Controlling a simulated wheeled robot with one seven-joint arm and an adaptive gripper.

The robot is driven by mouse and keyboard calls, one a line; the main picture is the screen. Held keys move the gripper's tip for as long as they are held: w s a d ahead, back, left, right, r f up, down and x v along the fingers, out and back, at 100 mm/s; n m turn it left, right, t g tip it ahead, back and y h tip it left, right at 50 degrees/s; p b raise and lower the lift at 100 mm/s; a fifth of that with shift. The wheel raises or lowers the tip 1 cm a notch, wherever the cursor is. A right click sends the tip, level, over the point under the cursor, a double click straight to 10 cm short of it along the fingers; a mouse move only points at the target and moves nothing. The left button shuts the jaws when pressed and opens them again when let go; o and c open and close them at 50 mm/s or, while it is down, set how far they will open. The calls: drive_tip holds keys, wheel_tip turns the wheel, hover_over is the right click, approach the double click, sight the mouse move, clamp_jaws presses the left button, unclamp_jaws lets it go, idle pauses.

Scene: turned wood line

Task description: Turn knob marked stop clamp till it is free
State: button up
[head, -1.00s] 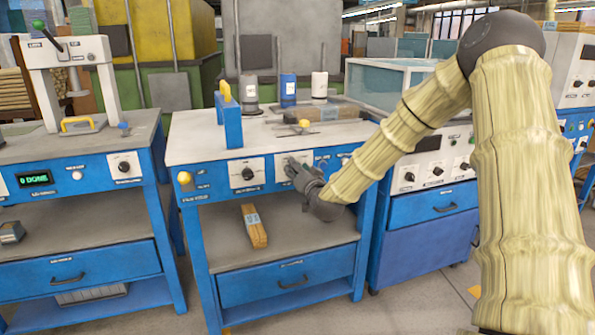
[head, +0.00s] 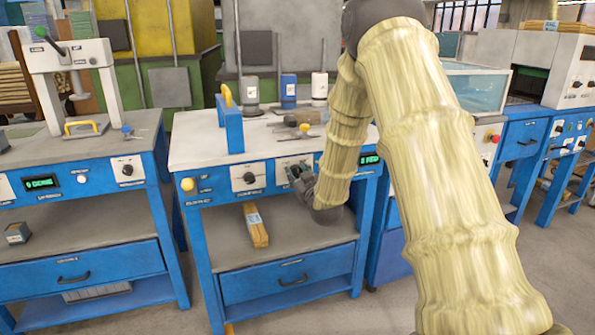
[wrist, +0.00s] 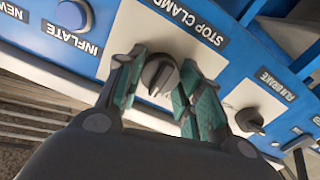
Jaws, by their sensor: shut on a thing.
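The stop clamp knob (wrist: 160,71) is a dark grey round knob on a white plate beneath the label STOP CLAMP (wrist: 186,14) in the wrist view. My gripper (wrist: 158,93) has its green-padded fingers on both sides of the knob and is shut on it. In the head view my gripper (head: 296,174) is at the blue front panel of the middle bench. There it hides the knob.
In the wrist view, a blue INFLATE button (wrist: 74,14) lies left of the knob and a second dark knob (wrist: 250,120) lies right. A blue upright block (head: 229,125) stands on the bench top. A wood bundle (head: 255,226) lies on the shelf below.

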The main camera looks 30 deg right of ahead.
drive_tip(key=n+p, duration=0.1)
drive_tip(key=n, duration=0.4)
drive_tip(key=shift+n+p, duration=0.3)
drive_tip(key=shift+n, duration=1.5)
drive_tip(key=shift+o, duration=0.2)
drive_tip(key=shift+c, duration=0.2)
drive_tip(key=o, duration=1)
drive_tip(key=shift+o, duration=0.2)
drive_tip(key=v, duration=1.2)
drive_tip(key=shift+f, duration=0.1)
